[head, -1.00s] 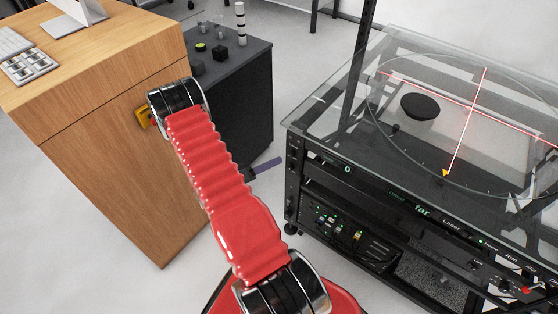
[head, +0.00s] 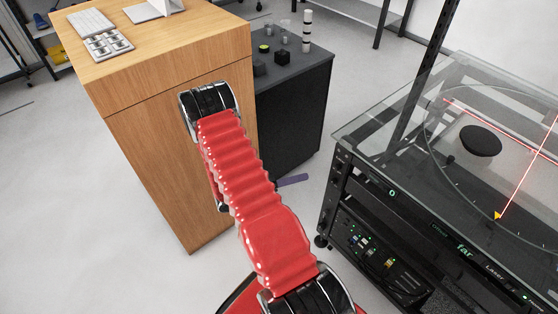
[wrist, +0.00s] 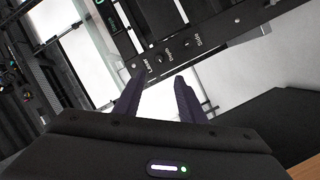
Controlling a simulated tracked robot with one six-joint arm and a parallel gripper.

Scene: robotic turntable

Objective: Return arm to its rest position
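My red-sleeved arm (head: 235,165) reaches up from the bottom of the head view, bending at a dark, chrome-ringed joint in front of the wooden cabinet. My gripper (wrist: 160,82) shows in the wrist view as two dark purple fingers set apart, with nothing between them. In the wrist view the fingers point toward a dark labelled panel (wrist: 190,45).
The wooden cabinet (head: 155,160) stands behind and left of the arm. A dark cabinet (head: 300,125) with small objects on top stands beside it. The glass-topped turntable rig (head: 390,150), with a black disc (head: 480,140) and red laser lines, is at right. Open floor (head: 50,230) shows at left.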

